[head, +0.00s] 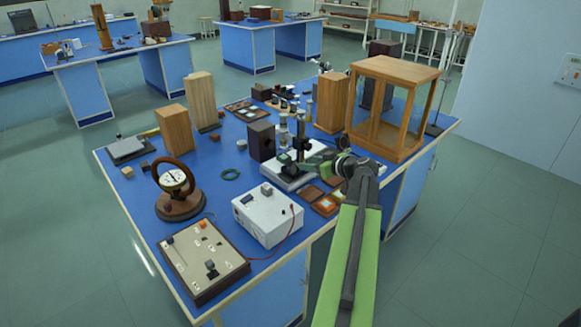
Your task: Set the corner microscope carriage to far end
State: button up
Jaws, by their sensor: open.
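A microscope (301,140) with a dark upright column stands on a pale flat base (285,178) near the right front part of the blue bench. I take this to be the corner microscope; its carriage is too small to tell apart from the column and base. My green arm reaches up from the lower right over the bench edge. My gripper (308,165) is open at the microscope, over the right side of its base. Its fingertips are small and partly merge with the microscope, so I cannot tell whether they touch it.
A white box (267,215) with a red lead and a switch board (205,260) lie in front. A round dial instrument (176,187) stands left. Small brown boxes (325,205) lie beside my arm. A glass-sided wooden case (398,70) stands behind right. Bare bench shows at left.

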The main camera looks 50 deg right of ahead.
aim_at(290, 161)
jog(key=b+x, duration=0.3)
jog(key=x, duration=0.8)
jog(key=shift+w+f+b, duration=0.1)
jog(key=shift+w+b, duration=0.15)
jog(key=shift+b, duration=0.15)
grip_shut()
dwell(0.5)
